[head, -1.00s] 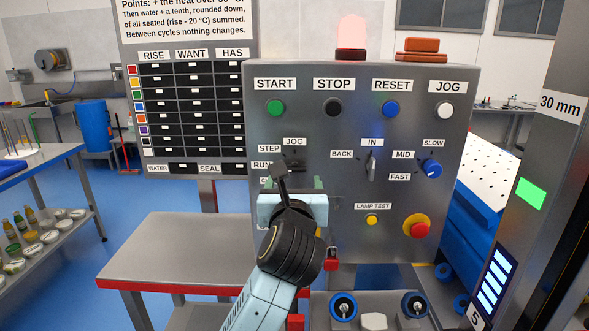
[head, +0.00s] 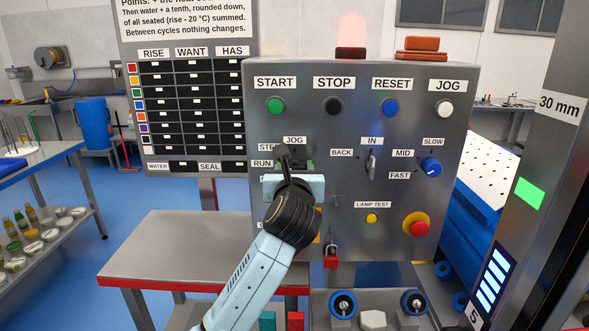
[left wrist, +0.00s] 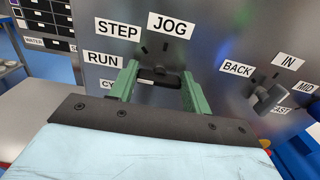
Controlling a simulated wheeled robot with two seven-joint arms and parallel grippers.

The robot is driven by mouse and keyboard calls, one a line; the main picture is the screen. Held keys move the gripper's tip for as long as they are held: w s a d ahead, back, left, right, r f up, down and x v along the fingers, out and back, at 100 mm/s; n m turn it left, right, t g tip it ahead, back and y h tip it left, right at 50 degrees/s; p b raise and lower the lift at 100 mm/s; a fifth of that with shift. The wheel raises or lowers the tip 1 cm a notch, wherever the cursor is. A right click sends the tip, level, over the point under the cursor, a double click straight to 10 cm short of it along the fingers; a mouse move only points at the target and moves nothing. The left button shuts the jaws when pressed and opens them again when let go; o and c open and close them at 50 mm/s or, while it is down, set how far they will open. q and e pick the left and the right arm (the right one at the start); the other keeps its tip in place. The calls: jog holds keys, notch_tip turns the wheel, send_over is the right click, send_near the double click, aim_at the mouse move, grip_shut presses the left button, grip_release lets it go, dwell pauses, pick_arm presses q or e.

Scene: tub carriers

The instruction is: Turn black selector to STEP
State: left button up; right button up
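The black selector (left wrist: 160,76) shows in the left wrist view, on the grey panel below the STEP label (left wrist: 118,30) and the JOG label (left wrist: 170,25). The RUN label (left wrist: 104,58) is at its left; a label below that is partly covered. I cannot tell which label the selector points to. My left gripper (left wrist: 158,80) is open, its green fingers to the left and right of the selector; I cannot tell whether they touch it. In the head view my left gripper (head: 293,166) hides the selector and part of the STEP label. My right gripper is not in view.
On the panel are the BACK/IN lever (head: 372,165), the blue speed knob (head: 431,166), the yellow lamp test button (head: 371,218) and the red emergency stop (head: 416,224). A row of buttons runs above, including green START (head: 275,106). A grey bench (head: 190,245) stands at the left.

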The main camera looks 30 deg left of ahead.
pick_arm(q)
jog(key=c, duration=0.3)
jog(key=m+p, duration=0.7)
jog(key=p, duration=0.5)
jog(key=shift+d+r+p, duration=0.1)
jog(key=shift+p, duration=0.25)
jog(key=shift+w+f+m+p, duration=0.1)
jog(key=shift+f+m+p, duration=0.1)
jog(key=shift+m+p, duration=0.85)
jog(key=o, duration=0.9)
jog(key=shift+o, duration=0.2)
jog(key=shift+d, duration=0.1)
